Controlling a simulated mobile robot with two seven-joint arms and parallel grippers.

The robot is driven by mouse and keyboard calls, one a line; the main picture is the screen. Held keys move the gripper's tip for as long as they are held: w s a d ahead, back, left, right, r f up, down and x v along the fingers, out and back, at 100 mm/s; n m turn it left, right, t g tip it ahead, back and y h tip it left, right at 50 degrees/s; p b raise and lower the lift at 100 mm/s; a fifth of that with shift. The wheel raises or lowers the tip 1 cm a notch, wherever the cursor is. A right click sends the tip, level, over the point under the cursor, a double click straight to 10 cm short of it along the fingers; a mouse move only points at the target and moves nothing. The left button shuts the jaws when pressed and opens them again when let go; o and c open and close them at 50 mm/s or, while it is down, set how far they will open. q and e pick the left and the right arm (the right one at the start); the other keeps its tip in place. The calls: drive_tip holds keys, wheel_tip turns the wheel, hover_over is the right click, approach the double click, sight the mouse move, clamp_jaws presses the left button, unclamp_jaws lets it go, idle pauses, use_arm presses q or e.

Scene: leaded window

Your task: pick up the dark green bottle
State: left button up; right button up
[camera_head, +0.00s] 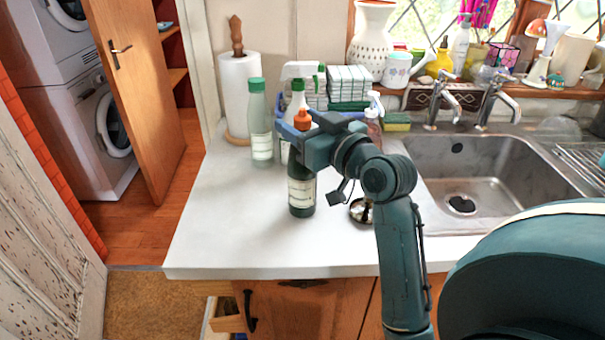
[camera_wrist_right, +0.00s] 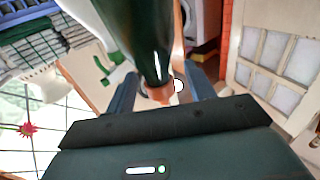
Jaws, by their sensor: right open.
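The dark green bottle (camera_head: 301,190) stands upright on the white counter, with a pale label and an orange cap. My right gripper (camera_head: 293,128) is at the height of its upper part, just below the cap. In the right wrist view, the bottle (camera_wrist_right: 143,30) lies between the two spread fingers of the gripper (camera_wrist_right: 162,88), with its orange cap close to the palm. The fingers look apart from the bottle. Part of the bottle's shoulder is hidden by the gripper in the head view. My left gripper is not in view.
A pale green bottle (camera_head: 260,125) and a white spray bottle (camera_head: 299,85) stand just behind. A paper towel roll (camera_head: 239,90) is at the back left. A small metal item (camera_head: 361,211) lies right of the bottle, before the sink (camera_head: 480,165). The counter's front left is clear.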

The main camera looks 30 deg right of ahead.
drive_tip(key=shift+w, duration=0.95)
drive_tip(key=shift+c, duration=0.2)
drive_tip(key=c, duration=1.1)
drive_tip(key=shift+r, duration=0.1)
